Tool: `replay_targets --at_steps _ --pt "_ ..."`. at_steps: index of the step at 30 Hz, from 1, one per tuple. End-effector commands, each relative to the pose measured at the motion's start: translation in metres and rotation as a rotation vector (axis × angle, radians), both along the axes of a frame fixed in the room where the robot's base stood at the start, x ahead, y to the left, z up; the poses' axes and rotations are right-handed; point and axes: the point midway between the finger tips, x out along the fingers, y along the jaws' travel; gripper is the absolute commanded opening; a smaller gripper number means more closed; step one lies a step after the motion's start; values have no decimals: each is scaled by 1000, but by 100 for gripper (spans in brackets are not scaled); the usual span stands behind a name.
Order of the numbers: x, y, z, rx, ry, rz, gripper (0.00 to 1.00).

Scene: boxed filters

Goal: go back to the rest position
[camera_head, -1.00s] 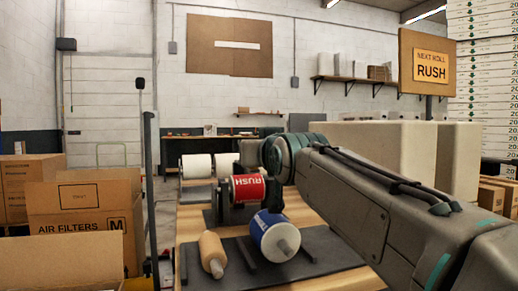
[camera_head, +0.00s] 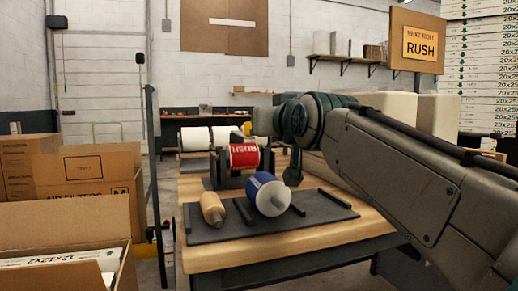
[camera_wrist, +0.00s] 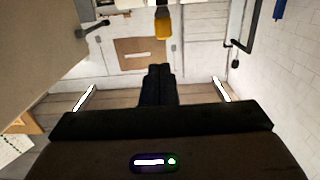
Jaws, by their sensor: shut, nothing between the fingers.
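My gripper shows in the wrist view (camera_wrist: 158,85) with its two dark fingers together and nothing between them. In the head view my arm reaches in from the right, and its end is above and beside the workbench (camera_head: 290,255), apart from the rolls. A red roll marked RUSH (camera_head: 244,157) sits on a dark stand. A blue and white roll (camera_head: 268,194) and a tan roll (camera_head: 212,208) lie on a dark mat (camera_head: 325,208) in front of it.
White rolls (camera_head: 195,139) are farther back. Open cardboard boxes (camera_head: 60,225) stand at the left, with a dark post (camera_head: 153,190) between them and the bench. A RUSH sign (camera_head: 420,42) and stacked filter boxes (camera_head: 485,70) are at the right.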

Motion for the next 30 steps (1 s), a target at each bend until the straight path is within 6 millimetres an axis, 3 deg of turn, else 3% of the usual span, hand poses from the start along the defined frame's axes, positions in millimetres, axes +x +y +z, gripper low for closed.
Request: replay_targets --at_steps 4,14,23,30 --pt "-1 -6 5 -21 89 -12 0" --pt "-21 -33 -20 -78 373 -65 0" --pt "-59 -61 -42 -116 636 -119 0" --pt "-104 -81 -54 -140 846 -163 0"
